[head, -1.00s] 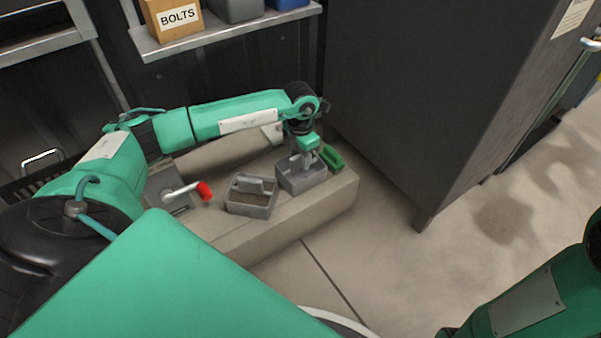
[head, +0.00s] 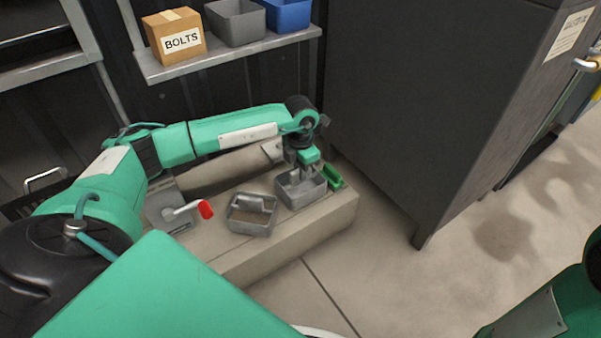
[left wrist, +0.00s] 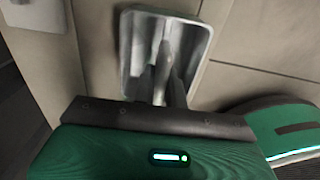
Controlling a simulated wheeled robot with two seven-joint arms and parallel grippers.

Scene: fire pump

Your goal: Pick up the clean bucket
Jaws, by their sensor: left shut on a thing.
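The clean bucket (head: 292,193) is a small grey open-topped tub with a centre handle, at the right end of a concrete ledge (head: 320,220). My left gripper (head: 302,174) reaches down into it from above and is shut on its handle. In the left wrist view the bucket (left wrist: 203,42) lies beyond the fingers (left wrist: 163,88), which meet at the handle. I cannot tell whether its base touches the ledge. A second grey bucket (head: 250,228), brownish inside, stands to its left. Only part of my right arm shows at the lower right; its gripper is out of view.
A green object (head: 334,178) lies just right of the clean bucket. A red-tipped crank (head: 205,209) is on the left. A dark cabinet (head: 430,110) stands close on the right. A shelf (head: 235,52) with a BOLTS box (head: 175,38) and bins is behind. Floor in front is clear.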

